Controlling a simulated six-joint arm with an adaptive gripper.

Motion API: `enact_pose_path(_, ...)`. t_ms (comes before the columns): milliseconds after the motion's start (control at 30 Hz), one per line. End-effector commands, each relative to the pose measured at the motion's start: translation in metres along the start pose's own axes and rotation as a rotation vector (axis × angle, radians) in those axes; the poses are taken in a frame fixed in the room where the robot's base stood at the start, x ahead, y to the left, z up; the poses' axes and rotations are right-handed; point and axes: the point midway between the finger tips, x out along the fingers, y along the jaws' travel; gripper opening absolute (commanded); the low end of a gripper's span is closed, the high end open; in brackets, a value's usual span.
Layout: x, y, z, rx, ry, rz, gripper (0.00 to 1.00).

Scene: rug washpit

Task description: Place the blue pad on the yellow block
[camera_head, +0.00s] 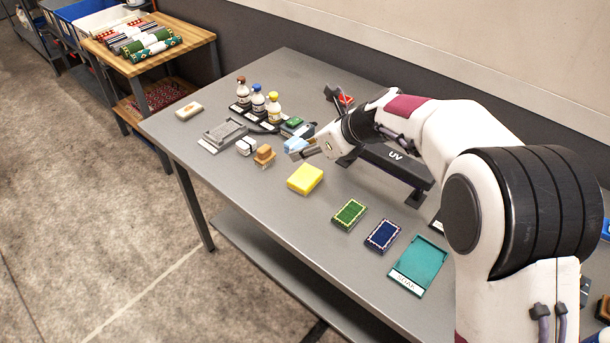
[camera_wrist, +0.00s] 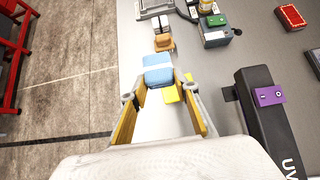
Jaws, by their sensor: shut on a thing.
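The light blue pad (camera_head: 295,144) is held at the tips of my gripper (camera_head: 302,149), above the table. The yellow block (camera_head: 305,178) lies flat on the table, in front of and below the gripper in the head view, with a bare top. In the wrist view only part of the yellow block (camera_wrist: 171,96) shows, below and beside the pad; the rest is hidden by the pad and fingers.
A wooden brush (camera_head: 265,156) stands left of the block. Bottles (camera_head: 258,101) stand behind it. A black UV lamp (camera_head: 395,163) is close on the right. Green (camera_head: 349,214) and dark blue (camera_head: 382,236) rug samples and a teal tray (camera_head: 420,262) lie nearer. Table front-left is clear.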

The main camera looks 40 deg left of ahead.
Motion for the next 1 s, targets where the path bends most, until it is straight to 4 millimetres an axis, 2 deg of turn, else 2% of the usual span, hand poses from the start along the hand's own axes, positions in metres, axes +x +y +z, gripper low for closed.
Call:
enact_pose_path(433,0.004,0.000,-0.004,-0.001,0.001,0.000,0.15)
enact_pose_path(800,0.036,0.000,-0.036,0.001,0.002,0.000,0.15)
enact_pose_path(1000,0.045,0.000,-0.045,0.001,0.000,0.000,0.15)
